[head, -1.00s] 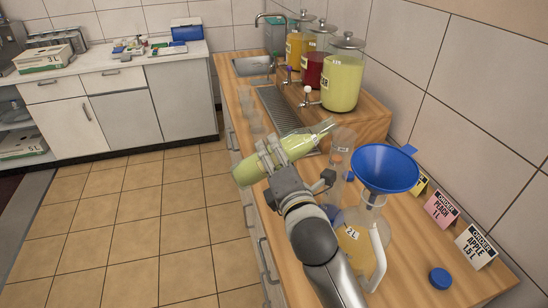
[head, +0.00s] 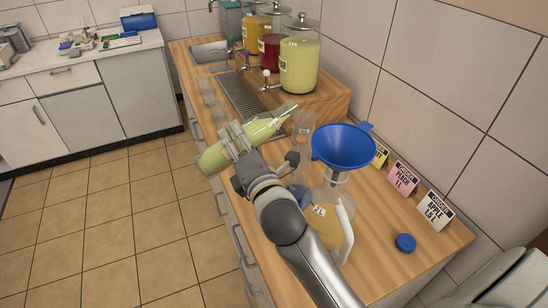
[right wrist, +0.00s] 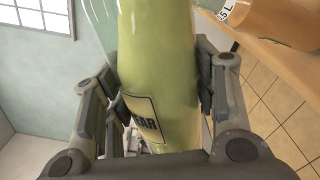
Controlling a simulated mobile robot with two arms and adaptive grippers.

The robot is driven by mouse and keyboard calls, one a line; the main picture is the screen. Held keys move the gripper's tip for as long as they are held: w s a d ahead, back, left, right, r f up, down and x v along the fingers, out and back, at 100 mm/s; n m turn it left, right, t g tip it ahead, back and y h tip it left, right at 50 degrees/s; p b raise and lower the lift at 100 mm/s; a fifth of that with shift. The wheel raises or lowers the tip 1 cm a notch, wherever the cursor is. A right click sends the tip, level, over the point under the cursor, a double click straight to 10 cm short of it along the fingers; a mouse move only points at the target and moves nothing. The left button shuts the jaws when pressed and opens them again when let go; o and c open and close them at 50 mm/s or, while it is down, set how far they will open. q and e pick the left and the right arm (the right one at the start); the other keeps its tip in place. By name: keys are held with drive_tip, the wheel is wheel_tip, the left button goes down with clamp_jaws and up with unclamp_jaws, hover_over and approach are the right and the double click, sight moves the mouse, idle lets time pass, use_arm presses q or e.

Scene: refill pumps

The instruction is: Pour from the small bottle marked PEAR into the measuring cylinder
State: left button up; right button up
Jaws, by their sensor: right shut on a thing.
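The PEAR bottle (head: 238,146) is green and lies strongly tilted in my right gripper (head: 240,150), its clear neck pointing up and right. In the right wrist view the bottle (right wrist: 160,60) fills the space between the fingers, with part of its PEAR label showing. My right gripper is shut around its body. A tall clear cylinder (head: 303,124) with a blue base, apparently the measuring cylinder, stands on the counter just right of the bottle's mouth. The mouth is close to its rim; I cannot tell whether they touch or whether liquid flows. My left gripper is out of view.
A jug marked 2 L (head: 329,226) holds yellow liquid, with a blue funnel (head: 343,146) on top, close right of my arm. Order cards (head: 403,178) and a blue cap (head: 405,243) are to the right. Dispensers (head: 299,65) stand behind; clear glasses (head: 207,90) line the left edge.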

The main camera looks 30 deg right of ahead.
drive_tip(key=shift+r, duration=0.3)
drive_tip(key=shift+a+r+m+p, duration=0.15)
drive_tip(key=shift+r+m+p, duration=0.35)
drive_tip(key=shift+p, duration=0.15)
drive_tip(key=shift+a+r+m+p, duration=0.15)
drive_tip(key=shift+r+m+p, duration=0.25)
drive_tip(key=shift+r+p, duration=0.15)
drive_tip(key=shift+a+r+m+p, duration=0.1)
drive_tip(key=shift+r+m+p, duration=0.6)
drive_tip(key=shift+p, duration=0.7)
drive_tip(key=shift+r, duration=0.1)
drive_tip(key=shift+r+m+p, duration=0.3)
drive_tip(key=shift+r+p, duration=0.15)
drive_tip(key=shift+p, duration=0.45)
drive_tip(key=shift+r+p, duration=0.25)
drive_tip(key=shift+p, duration=0.15)
idle(2.0)
drive_tip(key=shift+r+m+p, duration=0.15)
drive_tip(key=shift+m+p, duration=0.25)
